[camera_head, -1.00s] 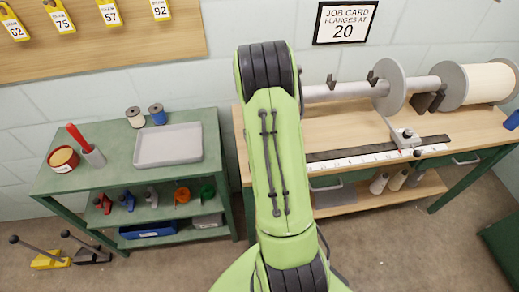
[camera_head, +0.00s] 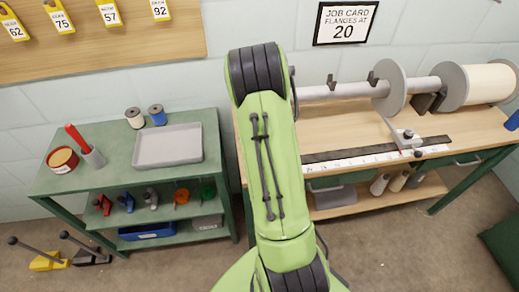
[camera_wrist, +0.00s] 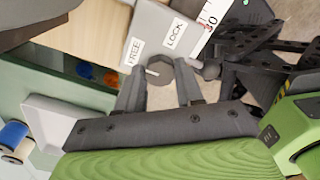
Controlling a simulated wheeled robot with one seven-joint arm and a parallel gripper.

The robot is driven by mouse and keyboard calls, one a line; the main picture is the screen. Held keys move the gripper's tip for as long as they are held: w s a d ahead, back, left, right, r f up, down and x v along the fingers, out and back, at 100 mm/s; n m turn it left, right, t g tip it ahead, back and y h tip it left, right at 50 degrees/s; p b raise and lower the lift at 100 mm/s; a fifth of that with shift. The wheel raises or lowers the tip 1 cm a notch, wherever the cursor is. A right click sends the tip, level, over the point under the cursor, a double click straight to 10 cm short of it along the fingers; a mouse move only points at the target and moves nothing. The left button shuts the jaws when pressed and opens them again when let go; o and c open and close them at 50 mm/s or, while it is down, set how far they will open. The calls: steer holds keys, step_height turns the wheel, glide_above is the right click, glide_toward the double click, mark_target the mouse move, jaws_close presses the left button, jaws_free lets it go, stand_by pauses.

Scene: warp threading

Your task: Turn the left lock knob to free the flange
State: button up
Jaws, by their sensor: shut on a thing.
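In the wrist view the left lock knob (camera_wrist: 159,69) is a dark, many-sided knob on a grey plate (camera_wrist: 150,27) with white labels reading FREE and LOCK. The two fingers of my gripper (camera_wrist: 160,72) stand on either side of it, shut on it. A dark ball (camera_wrist: 208,69) lies just right of the right finger. In the head view my green arm hides my gripper, the knob and most of the left flange. The other grey flange (camera_head: 389,86) stands on the bar, above a grey slide block (camera_head: 407,138).
A white ruler (camera_head: 347,162) runs along the wooden bench (camera_head: 350,112); its 30 mark shows in the wrist view. A green shelf unit (camera_head: 98,150) with a grey tray (camera_head: 168,146) stands to the left. A job card (camera_head: 345,22) reads flanges at 20.

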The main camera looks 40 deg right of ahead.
steer(key=o, duration=1)
steer(key=shift+o, duration=0.2)
step_height(320, 180, up, 16)
steer(key=p, duration=0.3)
steer(key=shift+a, duration=0.1)
